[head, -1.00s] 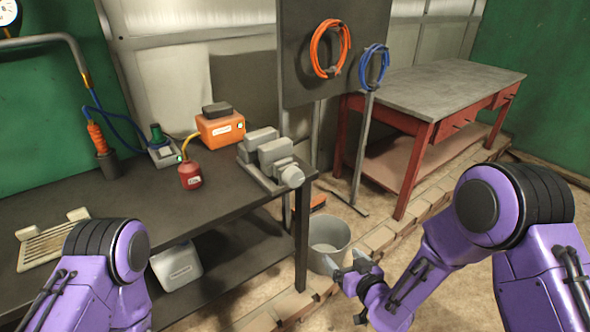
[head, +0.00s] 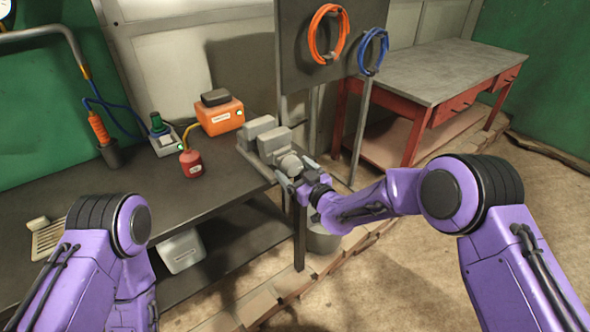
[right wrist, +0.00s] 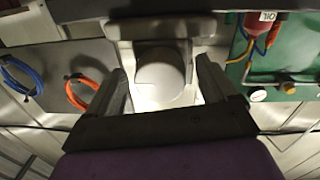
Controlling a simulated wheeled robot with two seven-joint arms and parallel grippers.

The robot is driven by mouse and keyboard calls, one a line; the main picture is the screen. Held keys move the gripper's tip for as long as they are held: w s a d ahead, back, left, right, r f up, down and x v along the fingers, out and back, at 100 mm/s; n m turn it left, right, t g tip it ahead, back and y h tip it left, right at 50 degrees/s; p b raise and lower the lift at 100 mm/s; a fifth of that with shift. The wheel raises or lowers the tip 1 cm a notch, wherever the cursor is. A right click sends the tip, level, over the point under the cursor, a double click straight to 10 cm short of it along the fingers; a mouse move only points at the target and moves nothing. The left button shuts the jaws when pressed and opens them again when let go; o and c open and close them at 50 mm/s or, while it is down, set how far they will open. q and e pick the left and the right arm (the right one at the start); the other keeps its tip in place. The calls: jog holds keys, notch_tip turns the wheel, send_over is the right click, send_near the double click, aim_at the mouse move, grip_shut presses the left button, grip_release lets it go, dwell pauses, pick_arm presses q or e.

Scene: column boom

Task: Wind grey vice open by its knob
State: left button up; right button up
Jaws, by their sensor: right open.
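The grey vice (head: 262,146) sits at the right end of the dark workbench, its two blocky jaws side by side. Its round grey knob (head: 290,165) faces the front right. In the right wrist view the knob (right wrist: 160,77) lies between my two fingers, with a bright gap visible beside it. My right gripper (head: 296,174) is open, its fingers on either side of the knob and not closed on it. My left arm enters at the lower left, but its gripper is out of sight.
The dark bench (head: 130,215) also carries a red oil can (head: 191,163), an orange box (head: 219,116) and a pale slatted tray (head: 47,239). A bucket (head: 322,239) stands below my right gripper. A panel with orange (head: 328,34) and blue (head: 373,52) coils rises behind the vice.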

jog(key=c, duration=1.1)
jog(key=shift+o, duration=0.2)
jog(key=n+b, duration=0.2)
jog(key=b, duration=0.1)
jog(key=shift+f, duration=0.3)
jog(key=shift+r+n, duration=0.15)
jog(key=shift+n, duration=0.15)
jog(key=shift+r, duration=0.1)
jog(key=o, duration=1.1)
jog(key=shift+c, duration=0.2)
